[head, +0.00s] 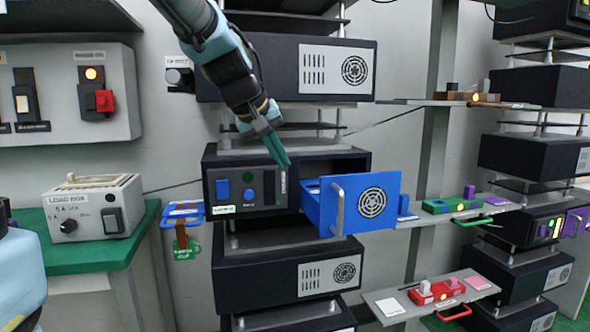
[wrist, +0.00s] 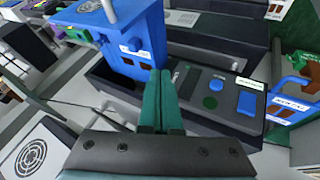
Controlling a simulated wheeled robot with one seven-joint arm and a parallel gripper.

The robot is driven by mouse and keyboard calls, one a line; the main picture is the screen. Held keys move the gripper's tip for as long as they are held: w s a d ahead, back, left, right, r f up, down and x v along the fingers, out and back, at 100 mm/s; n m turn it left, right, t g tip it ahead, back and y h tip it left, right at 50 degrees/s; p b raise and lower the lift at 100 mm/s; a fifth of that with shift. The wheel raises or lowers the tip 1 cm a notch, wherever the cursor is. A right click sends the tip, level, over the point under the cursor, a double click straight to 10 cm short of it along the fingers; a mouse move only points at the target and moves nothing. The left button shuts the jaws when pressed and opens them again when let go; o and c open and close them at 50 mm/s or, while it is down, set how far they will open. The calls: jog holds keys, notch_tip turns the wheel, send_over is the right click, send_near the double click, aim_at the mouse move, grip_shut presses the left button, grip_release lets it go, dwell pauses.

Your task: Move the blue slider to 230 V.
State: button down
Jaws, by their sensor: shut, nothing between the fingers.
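The dark control panel (head: 240,205) at the centre of the head view has a blue rectangular part (head: 222,190), a round blue button (head: 249,195) and a dark vertical slot (head: 269,186). A pale scale strip (head: 283,186) runs beside the slot; its marks are too small to read. No blue slider handle is clearly visible on the slot. My gripper (head: 284,164) is shut and empty, at the panel's upper right. In the wrist view my gripper (wrist: 161,100) is beside the panel (wrist: 225,118); its fingers may hide part of it. I cannot tell whether they touch it.
A blue drawer (head: 318,208) with a grey handle stands pulled out right of the panel, close to my fingers. A load box (head: 92,208) stands on a green bench. Shelves fill the right.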

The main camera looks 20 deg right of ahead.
send_near(314, 198)
jog(key=w+f, duration=0.3)
jog(key=d+p, duration=0.2)
jog(key=d, duration=0.1)
jog(key=shift+w+d+f+p, duration=0.1)
jog(key=shift+d+f+p, duration=0.1)
jog(key=shift+f+p, duration=0.15)
jog(key=shift+d+f, duration=0.15)
jog(key=shift+d, duration=0.4)
jog(key=shift+d+p, duration=0.2)
jog(key=shift+p, duration=0.15)
jog(key=d, duration=0.1)
jog(key=d+p, duration=0.2)
jog(key=shift+s+d+r, duration=0.2)
jog(key=shift+s+d, duration=0.05)
jog(key=shift+d+f, duration=0.15)
jog(key=shift+d, duration=0.15)
